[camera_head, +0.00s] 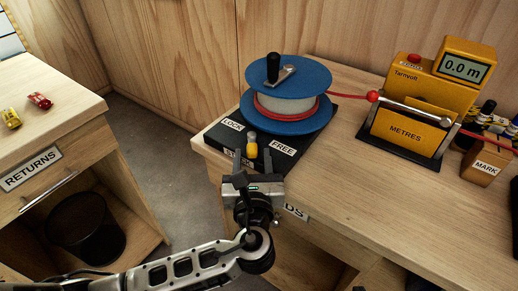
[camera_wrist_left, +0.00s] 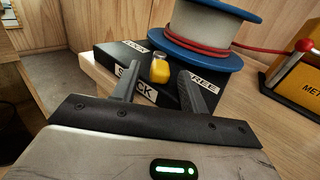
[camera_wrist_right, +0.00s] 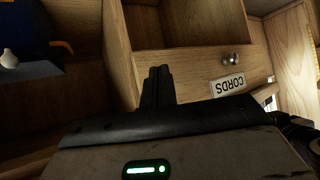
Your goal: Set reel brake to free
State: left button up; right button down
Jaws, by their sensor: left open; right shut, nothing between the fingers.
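The reel brake is a short lever with a yellow knob (camera_head: 251,149) on the black base (camera_head: 318,130) of the cord reel (camera_head: 288,90). The base carries a LOCK label (camera_head: 234,124) on the left and a FREE label (camera_head: 283,147) on the right. The knob stands between the two labels. My left gripper (camera_head: 252,162) is open, with its fingers on either side of the knob; the knob also shows between them in the left wrist view (camera_wrist_left: 160,68). I cannot tell whether they touch it. My right gripper (camera_wrist_right: 157,85) is shut and empty, away from the reel.
Red cord runs right from the reel to a yellow metre counter (camera_head: 410,115) reading 0.0 m. A MARK box (camera_head: 486,167) stands at the right. The RETURNS counter (camera_head: 50,130) is at the left.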

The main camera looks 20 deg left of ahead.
pick_arm(q)
jog(key=shift+w+a, duration=0.15)
jog(key=shift+w, duration=0.55)
pick_arm(e)
jog(key=shift+w+r, duration=0.1)
jog(key=shift+w, duration=0.4)
pick_arm(q)
grip_shut()
jog(key=shift+d+r+n+y+p, duration=0.25)
jog(key=shift+n+y+p, duration=0.15)
jog(key=shift+y+p, duration=0.25)
jog(key=shift+d+g+y+p, duration=0.1)
jog(key=shift+g+y+p, duration=0.15)
jog(key=shift+g+p, duration=0.1)
jog(key=shift+w+f+n+y, duration=0.1)
jog(key=shift+f+n+y, duration=0.1)
jog(key=shift+n+y, duration=0.25)
pick_arm(e)
jog(key=shift+s+d+r, duration=0.1)
jog(key=shift+s+r, duration=0.1)
jog(key=shift+s, duration=0.1)
jog(key=shift+w+r, duration=0.1)
jog(key=shift+w, duration=0.1)
